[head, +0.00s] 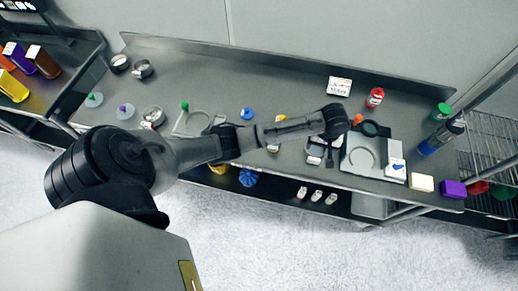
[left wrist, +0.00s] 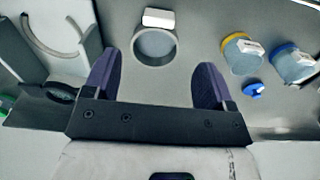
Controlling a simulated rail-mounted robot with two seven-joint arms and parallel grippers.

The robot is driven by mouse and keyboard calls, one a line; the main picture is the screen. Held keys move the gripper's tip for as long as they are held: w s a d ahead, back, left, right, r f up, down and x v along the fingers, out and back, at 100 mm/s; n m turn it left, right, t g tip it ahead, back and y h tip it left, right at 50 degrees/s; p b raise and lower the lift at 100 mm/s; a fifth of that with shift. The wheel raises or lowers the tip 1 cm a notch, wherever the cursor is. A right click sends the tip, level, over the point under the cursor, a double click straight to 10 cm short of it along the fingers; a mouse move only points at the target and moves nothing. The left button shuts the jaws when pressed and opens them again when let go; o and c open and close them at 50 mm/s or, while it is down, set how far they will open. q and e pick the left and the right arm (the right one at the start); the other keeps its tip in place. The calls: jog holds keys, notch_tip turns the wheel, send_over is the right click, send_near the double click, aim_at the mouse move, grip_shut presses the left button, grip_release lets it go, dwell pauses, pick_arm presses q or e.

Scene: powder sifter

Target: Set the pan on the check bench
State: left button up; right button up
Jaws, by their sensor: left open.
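In the left wrist view a round grey metal pan (left wrist: 154,48) with a white tag on its rim sits on the grey bench surface, beyond and between my fingers. My left gripper (left wrist: 158,68) is open and empty, with its two dark fingers apart. In the head view my left gripper (head: 322,158) hangs over the front of the steel bench (head: 215,75), and my own arm and gripper hide most of what is under it. Similar metal pans stand at the bench's left end, one with a white tag (head: 152,117). I cannot tell which part is the check bench.
A grey plate with a ring (head: 362,158) lies right of the gripper. Yellow-lidded (left wrist: 242,52) and blue-lidded (left wrist: 292,62) jars stand close to the pan. A red bottle (head: 375,97) and a white sign (head: 339,86) stand behind. The middle back of the bench is clear.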

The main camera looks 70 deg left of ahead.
pick_arm(q)
jog(key=s+d+f+m+t, duration=0.1)
jog(key=s+d+f+m, duration=0.25)
jog(key=s, duration=0.55)
jog(key=s+d+f+m+t, duration=0.1)
jog(key=s+d+f+m, duration=0.1)
jog(key=s+d+m, duration=0.45)
jog(key=s+r+m, duration=0.1)
jog(key=s+r, duration=0.2)
jog(key=s, duration=0.4)
jog(key=s+a+r+m+t, duration=0.1)
jog(key=s+r, duration=0.2)
jog(key=s, duration=0.5)
jog(key=shift+a, duration=0.25)
